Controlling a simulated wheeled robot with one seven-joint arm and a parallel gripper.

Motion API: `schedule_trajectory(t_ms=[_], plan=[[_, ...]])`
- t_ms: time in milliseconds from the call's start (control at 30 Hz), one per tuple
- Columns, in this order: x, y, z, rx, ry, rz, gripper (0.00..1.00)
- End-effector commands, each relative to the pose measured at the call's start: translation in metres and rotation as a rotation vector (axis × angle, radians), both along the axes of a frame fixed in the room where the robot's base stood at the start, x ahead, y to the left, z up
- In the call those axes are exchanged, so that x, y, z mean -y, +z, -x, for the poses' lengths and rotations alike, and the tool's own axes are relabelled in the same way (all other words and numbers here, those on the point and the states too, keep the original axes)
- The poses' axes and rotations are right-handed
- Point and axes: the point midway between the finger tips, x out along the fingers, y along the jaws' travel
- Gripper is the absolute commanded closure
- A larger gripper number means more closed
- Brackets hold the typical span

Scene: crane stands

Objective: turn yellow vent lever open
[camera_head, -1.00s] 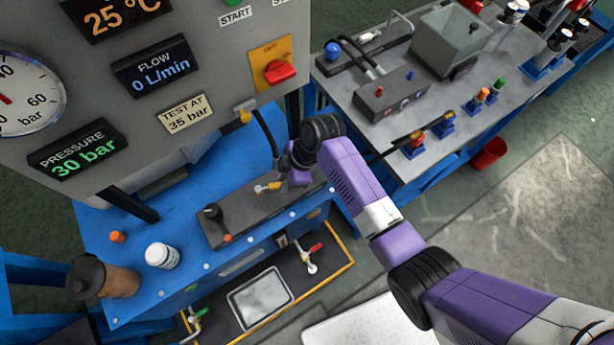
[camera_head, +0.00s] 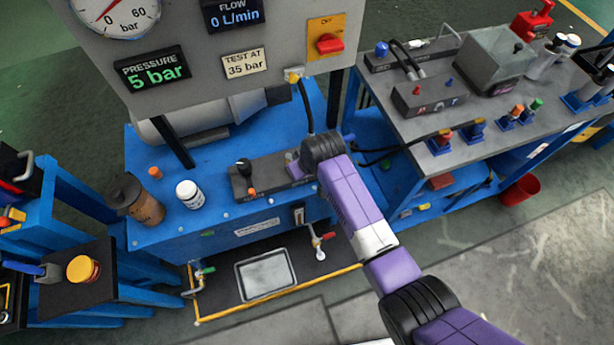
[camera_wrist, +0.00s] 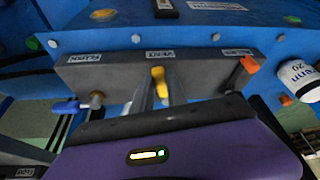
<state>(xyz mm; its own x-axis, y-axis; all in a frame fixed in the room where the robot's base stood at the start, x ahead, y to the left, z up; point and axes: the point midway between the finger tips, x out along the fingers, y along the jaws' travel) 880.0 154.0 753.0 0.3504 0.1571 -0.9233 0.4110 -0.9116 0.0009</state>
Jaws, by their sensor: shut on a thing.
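In the wrist view the yellow vent lever (camera_wrist: 158,73) stands at the middle of a dark grey valve block (camera_wrist: 210,72), below its middle label, with its end pointing toward me. My gripper (camera_wrist: 161,92) is shut on the lever, one finger on each side. In the head view the valve block (camera_head: 266,172) lies on the blue bench. My purple wrist covers its right part, so the lever and fingertips are hidden there.
A black lever with an orange tip (camera_wrist: 249,65) and a blue-handled valve (camera_wrist: 66,106) flank the lever. The panel's pressure display (camera_head: 153,72) reads 5 bar. A white bottle (camera_head: 190,194) and brown jar (camera_head: 136,199) stand left of the block.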

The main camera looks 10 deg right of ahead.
Motion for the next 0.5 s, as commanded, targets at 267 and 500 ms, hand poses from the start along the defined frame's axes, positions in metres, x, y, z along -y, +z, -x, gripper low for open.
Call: schedule_trajectory(t_ms=[267, 500], plan=[[-0.013, 0.002, -0.001, -0.001, -0.158, 0.001, 1.00], [-0.017, 0.001, -0.001, -0.001, -0.226, 0.000, 1.00]])
